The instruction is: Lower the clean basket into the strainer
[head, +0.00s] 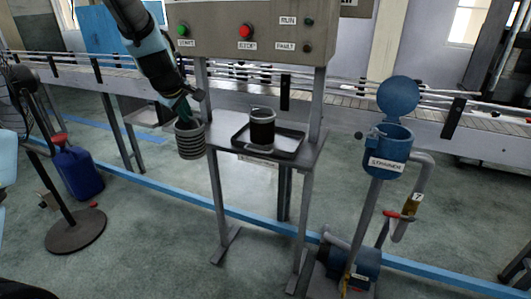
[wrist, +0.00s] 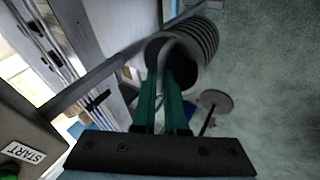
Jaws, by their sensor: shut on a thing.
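The clean basket (head: 190,141) is a grey ribbed cylinder hanging in the air just left of the small table in the head view. My gripper (head: 184,112) is above it, with its green fingers reaching to its top. The strainer (head: 389,152) is a blue labelled pot on a post at the right of the head view, well apart from the basket. Its round lid (head: 398,95) stands open.
A dark basket (head: 262,130) with a handle sits on a black tray (head: 292,141) on the small table. A control box (head: 250,32) with lit buttons overhangs it. A pipe (head: 425,175) flanks the strainer. A conveyor runs behind. A blue jug (head: 78,172) stands at left.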

